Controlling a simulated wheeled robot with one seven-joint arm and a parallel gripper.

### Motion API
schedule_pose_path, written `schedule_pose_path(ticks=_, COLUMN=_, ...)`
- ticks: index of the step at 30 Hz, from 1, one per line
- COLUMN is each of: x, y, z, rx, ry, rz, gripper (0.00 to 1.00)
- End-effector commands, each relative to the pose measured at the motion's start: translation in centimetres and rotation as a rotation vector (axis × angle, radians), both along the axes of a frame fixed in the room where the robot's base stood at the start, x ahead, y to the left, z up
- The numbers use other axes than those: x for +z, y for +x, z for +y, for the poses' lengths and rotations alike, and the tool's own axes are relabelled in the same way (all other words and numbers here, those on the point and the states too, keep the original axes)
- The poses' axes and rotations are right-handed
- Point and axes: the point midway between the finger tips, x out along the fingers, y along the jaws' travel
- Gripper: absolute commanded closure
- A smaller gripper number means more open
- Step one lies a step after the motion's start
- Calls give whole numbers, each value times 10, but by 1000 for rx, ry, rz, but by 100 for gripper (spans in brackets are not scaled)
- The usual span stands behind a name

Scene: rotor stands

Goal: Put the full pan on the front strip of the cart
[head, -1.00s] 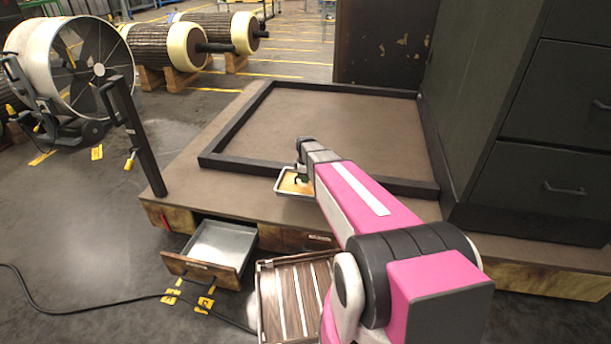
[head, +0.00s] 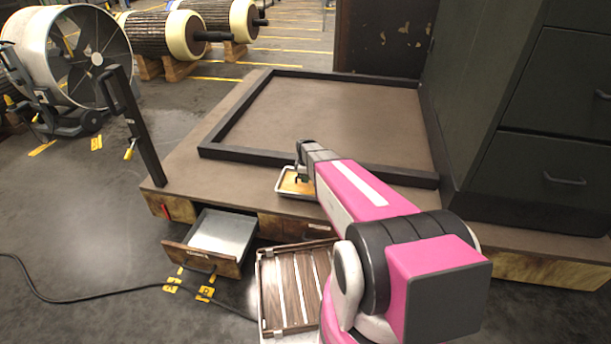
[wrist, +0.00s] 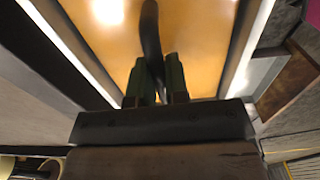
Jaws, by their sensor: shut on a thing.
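The full pan (head: 289,184) is a small light-rimmed tray with an orange-brown filling. In the head view it is at the front strip of the cart (head: 215,192), in front of the black raised frame; whether it rests there or hangs just above I cannot tell. My gripper (head: 301,177) is over the pan. In the wrist view the orange filling (wrist: 105,45) fills most of the picture, and my gripper (wrist: 157,95) is shut on a dark upright handle (wrist: 151,35) of the pan. My arm hides part of the pan's right side.
An open, empty-looking drawer (head: 212,242) sticks out below the cart's front. A slatted wooden tray (head: 290,290) is low in front of it. A black post (head: 140,140) stands at the cart's left corner. A dark cabinet (head: 535,130) stands on the right. The framed area (head: 340,115) is bare.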

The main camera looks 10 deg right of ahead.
Motion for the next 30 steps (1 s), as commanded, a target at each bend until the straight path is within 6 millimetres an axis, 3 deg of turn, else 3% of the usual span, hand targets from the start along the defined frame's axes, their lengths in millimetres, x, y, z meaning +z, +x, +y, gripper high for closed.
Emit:
schedule_pose_path(ticks=15, x=-29, y=0, z=0, rx=0, ry=0, rz=0, gripper=100)
schedule_pose_path(ticks=30, x=-34, y=0, z=0, rx=0, ry=0, rz=0, gripper=100)
